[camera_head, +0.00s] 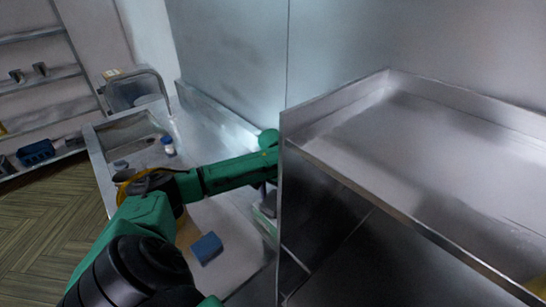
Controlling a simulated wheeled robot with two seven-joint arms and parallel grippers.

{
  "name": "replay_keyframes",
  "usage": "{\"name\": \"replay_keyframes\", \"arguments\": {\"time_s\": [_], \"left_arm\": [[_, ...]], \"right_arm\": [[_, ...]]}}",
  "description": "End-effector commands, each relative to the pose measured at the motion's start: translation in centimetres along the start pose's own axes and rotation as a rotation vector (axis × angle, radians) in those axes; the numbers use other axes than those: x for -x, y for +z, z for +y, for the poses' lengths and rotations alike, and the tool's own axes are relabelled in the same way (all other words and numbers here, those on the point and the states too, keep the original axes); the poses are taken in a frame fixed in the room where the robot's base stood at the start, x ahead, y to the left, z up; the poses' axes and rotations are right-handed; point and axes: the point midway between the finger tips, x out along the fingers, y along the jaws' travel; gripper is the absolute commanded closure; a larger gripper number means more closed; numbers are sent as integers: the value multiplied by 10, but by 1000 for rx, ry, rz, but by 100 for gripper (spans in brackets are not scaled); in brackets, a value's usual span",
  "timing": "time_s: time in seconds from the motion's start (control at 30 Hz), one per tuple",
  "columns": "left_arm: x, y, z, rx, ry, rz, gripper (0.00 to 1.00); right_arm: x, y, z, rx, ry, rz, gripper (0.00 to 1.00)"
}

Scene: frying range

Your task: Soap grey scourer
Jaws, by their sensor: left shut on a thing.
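My left arm crosses the counter with the sink, and its wrist bends down beside the steel panel. My left gripper (268,203) is dark, small and partly hidden by that panel. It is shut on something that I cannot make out. A greyish-green item (263,221) shows just below it; I cannot tell whether this is the grey scourer or whether they touch. A small white bottle with a blue part (168,147), perhaps soap, stands beside the sink (97,153). A blue block like a sponge (206,248) lies on the counter nearer me. My right gripper is out of view.
A raised steel worktop (400,145) with a rim fills the right side, and its side panel (325,215) walls off the counter. A grey bin-like container (135,90) stands behind the sink. Shelves (40,78) with small items are at the far left.

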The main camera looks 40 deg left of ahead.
Motion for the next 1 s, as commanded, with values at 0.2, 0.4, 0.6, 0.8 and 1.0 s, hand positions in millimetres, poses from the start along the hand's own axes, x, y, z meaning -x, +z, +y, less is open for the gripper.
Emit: {"name": "replay_keyframes", "arguments": {"time_s": [0.2, 0.4, 0.6, 0.8, 1.0], "left_arm": [[-3, 0, 0, 0, 0, 0, 73], [-6, 0, 0, 0, 0, 0, 73], [-8, 0, 0, 0, 0, 0, 73], [-10, 0, 0, 0, -1, 0, 73], [-13, 0, 0, 0, -1, -1, 73]], "right_arm": [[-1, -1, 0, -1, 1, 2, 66], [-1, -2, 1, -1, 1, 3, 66], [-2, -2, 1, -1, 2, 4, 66], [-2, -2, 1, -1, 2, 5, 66], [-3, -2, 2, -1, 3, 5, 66]]}}
